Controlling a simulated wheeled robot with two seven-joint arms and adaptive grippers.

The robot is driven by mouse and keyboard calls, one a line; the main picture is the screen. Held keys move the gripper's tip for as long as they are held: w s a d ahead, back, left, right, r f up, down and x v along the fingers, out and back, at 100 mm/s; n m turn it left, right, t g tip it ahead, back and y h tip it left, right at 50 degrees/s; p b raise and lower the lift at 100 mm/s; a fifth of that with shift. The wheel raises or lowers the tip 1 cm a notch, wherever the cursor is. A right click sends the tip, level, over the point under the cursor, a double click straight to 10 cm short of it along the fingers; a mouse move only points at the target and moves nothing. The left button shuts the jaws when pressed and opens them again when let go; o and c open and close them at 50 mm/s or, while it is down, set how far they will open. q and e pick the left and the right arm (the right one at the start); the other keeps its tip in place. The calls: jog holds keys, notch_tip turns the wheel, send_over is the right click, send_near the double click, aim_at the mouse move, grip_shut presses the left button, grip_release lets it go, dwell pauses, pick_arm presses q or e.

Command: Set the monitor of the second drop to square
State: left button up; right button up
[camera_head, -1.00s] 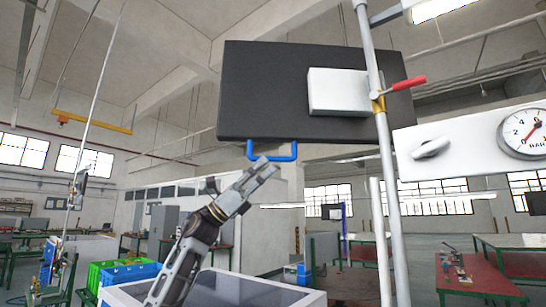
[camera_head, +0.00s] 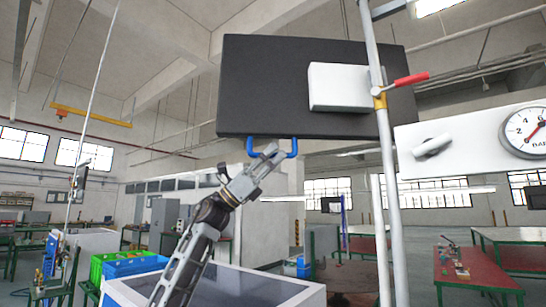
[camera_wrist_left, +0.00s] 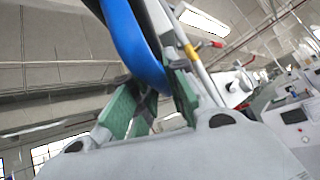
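The monitor (camera_head: 265,85) is a black slab seen high in the head view, with a white box (camera_head: 338,87) on its face, beside a grey pole. A blue U-shaped handle (camera_head: 293,149) hangs from its lower edge. My left gripper (camera_head: 272,153) is at the handle's bottom bar and hides its middle. In the left wrist view, the blue handle (camera_wrist_left: 134,40) comes down between the green-padded fingers (camera_wrist_left: 154,82). The fingers stand apart on either side of it; a firm grip is not evident. My right gripper is not in view.
A white panel with a pressure gauge (camera_head: 524,129) is at the right. A green crate (camera_head: 108,265) and a red-topped table (camera_head: 462,268) stand lower down.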

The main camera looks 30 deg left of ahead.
pick_arm(q)
grip_shut()
jog(key=shift+w+a, duration=0.1)
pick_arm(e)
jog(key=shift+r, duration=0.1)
